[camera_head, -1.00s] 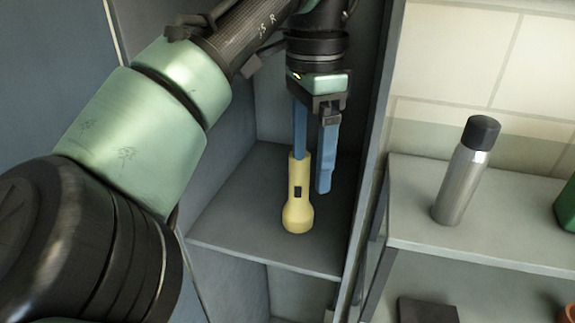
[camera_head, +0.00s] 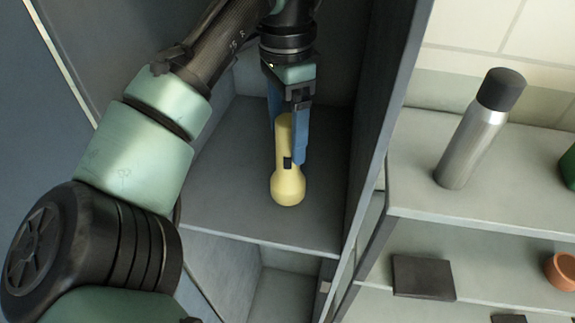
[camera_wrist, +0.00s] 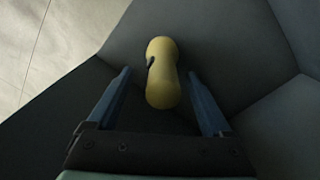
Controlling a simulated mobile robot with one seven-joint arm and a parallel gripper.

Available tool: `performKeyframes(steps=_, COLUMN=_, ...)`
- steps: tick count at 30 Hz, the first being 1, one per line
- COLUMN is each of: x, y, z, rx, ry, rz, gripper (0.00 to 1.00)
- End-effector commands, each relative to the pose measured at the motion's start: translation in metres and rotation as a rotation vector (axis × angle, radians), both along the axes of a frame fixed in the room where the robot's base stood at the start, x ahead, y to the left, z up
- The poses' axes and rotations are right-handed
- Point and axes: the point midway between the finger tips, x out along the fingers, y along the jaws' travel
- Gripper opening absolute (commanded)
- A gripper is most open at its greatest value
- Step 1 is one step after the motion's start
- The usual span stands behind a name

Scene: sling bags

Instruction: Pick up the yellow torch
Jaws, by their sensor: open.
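The yellow torch (camera_head: 288,184) stands upright, wide end down, on a grey shelf inside a locker-like compartment in the head view. It has a dark switch on its side. My gripper (camera_head: 287,150) points down at the torch, with blue fingers on either side of its upper part. In the wrist view the torch (camera_wrist: 162,75) lies between the lines of the two open fingers (camera_wrist: 163,102), apart from both. The head view does not show clearly whether a finger touches it.
The compartment's shelf (camera_head: 225,205) is bare around the torch, with walls close on both sides. To the right, an open shelf (camera_head: 410,190) holds a silver bottle with a black cap (camera_head: 472,145) and a green object (camera_head: 569,168). Below are a dark block (camera_head: 423,277) and an orange pot (camera_head: 562,270).

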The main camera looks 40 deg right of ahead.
Motion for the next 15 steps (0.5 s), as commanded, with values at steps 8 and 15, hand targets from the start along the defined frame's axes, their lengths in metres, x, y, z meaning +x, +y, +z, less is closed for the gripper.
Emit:
performKeyframes(steps=8, x=0.002, y=-0.004, z=-0.029, rx=0.002, ry=0.002, rz=-0.001, gripper=0.84)
performKeyframes(steps=15, x=0.002, y=-0.005, z=-0.052, rx=0.0, ry=-0.001, rz=0.0, gripper=0.84)
